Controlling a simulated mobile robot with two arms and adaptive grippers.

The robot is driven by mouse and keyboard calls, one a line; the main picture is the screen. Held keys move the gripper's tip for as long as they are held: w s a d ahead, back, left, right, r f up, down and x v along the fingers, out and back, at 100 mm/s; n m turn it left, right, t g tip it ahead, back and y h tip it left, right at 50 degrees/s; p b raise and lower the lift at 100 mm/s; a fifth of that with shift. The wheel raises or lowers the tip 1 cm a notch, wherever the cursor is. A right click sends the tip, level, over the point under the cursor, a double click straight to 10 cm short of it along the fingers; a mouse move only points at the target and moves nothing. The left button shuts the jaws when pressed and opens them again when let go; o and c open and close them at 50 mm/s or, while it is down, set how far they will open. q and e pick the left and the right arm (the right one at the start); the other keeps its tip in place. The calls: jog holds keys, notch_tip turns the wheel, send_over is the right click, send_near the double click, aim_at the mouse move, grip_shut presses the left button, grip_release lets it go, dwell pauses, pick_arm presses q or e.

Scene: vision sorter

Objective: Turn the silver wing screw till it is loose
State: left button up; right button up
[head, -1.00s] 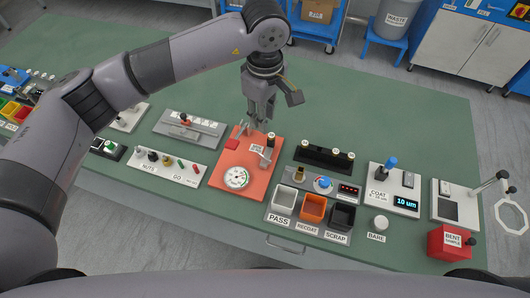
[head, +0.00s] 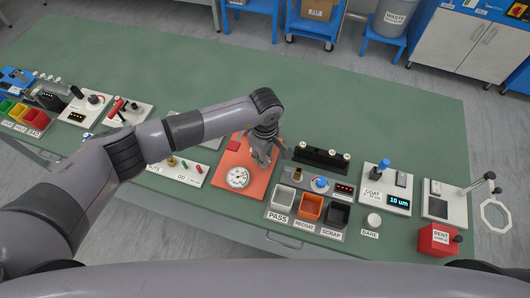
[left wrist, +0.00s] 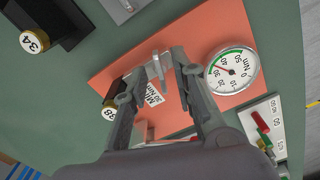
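The orange plate (head: 229,184) lies on the green bench and carries a round dial gauge (head: 238,178). My left gripper (head: 261,160) is low over its right part, fingers pointing down. In the left wrist view, a small silver piece (left wrist: 157,64), likely the wing screw, shows between the two fingertips. The fingers are apart, with plate and a label showing between them. I cannot tell whether either finger touches the silver piece. In the head view my gripper hides the screw. The gauge (left wrist: 231,68) needle points near 30 Nm. My right gripper is not in view.
A black-and-brass cylinder (left wrist: 111,97) stands by the left finger. A black rack (head: 322,157) with white-capped posts stands behind right, and a grey tray (head: 293,222) of PASS, RECOAT and SCRAP bins in front right. The bench behind is clear.

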pick_arm(q)
jog(key=shift+f, duration=0.15)
jog(key=shift+c, duration=0.4)
grip_shut()
